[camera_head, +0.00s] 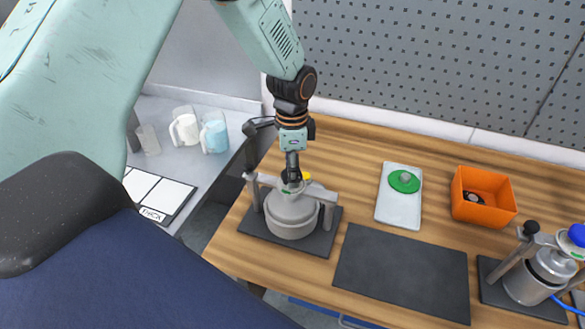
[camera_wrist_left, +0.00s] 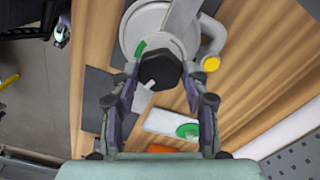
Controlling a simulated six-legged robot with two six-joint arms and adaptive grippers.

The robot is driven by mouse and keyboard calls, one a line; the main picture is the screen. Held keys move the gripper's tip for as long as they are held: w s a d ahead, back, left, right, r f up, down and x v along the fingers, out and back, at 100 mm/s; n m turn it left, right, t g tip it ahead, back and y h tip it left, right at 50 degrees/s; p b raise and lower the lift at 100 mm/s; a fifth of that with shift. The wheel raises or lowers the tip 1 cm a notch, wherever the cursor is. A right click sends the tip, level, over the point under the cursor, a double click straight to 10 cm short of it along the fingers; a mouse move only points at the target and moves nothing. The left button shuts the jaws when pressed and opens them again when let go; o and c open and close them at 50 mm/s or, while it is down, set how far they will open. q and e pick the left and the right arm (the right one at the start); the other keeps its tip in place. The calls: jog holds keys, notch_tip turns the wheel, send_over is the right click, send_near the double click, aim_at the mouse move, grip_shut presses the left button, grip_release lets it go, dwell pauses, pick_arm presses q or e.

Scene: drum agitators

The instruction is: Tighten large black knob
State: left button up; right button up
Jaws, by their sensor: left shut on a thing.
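The large black knob (camera_wrist_left: 160,69) sits on top of the clamp bar over a grey drum agitator (camera_head: 291,215) at the left of the wooden table. My left gripper (camera_head: 292,176) comes down from above and is shut on the knob. In the left wrist view, the two fingers of the left gripper (camera_wrist_left: 160,82) stand on either side of the knob. In the head view the fingers mostly hide the knob. A yellow cap (camera_wrist_left: 211,63) shows beside the clamp bar. My right gripper is not in view.
A white board (camera_head: 398,211) with a green disc (camera_head: 404,181), an orange bin (camera_head: 483,215) and an empty dark mat (camera_head: 402,273) lie to the right. A second agitator (camera_head: 530,275) stands at far right. Mugs (camera_head: 185,128) stand on the grey side table.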

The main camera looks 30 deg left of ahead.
pick_arm(q)
jog(key=shift+w+r, duration=0.25)
jog(key=o, duration=0.7)
jog(key=shift+a, duration=0.1)
jog(key=o, duration=0.4)
jog(key=shift+s+f, duration=0.1)
jog(key=shift+s, duration=0.2)
jog(key=shift+o, duration=0.2)
jog(key=shift+w, duration=0.1)
jog(key=shift+w+r, duration=0.1)
jog(key=shift+r, duration=0.3)
notch_tip(320, 180, up, 11)
jog(key=shift+s, duration=0.25)
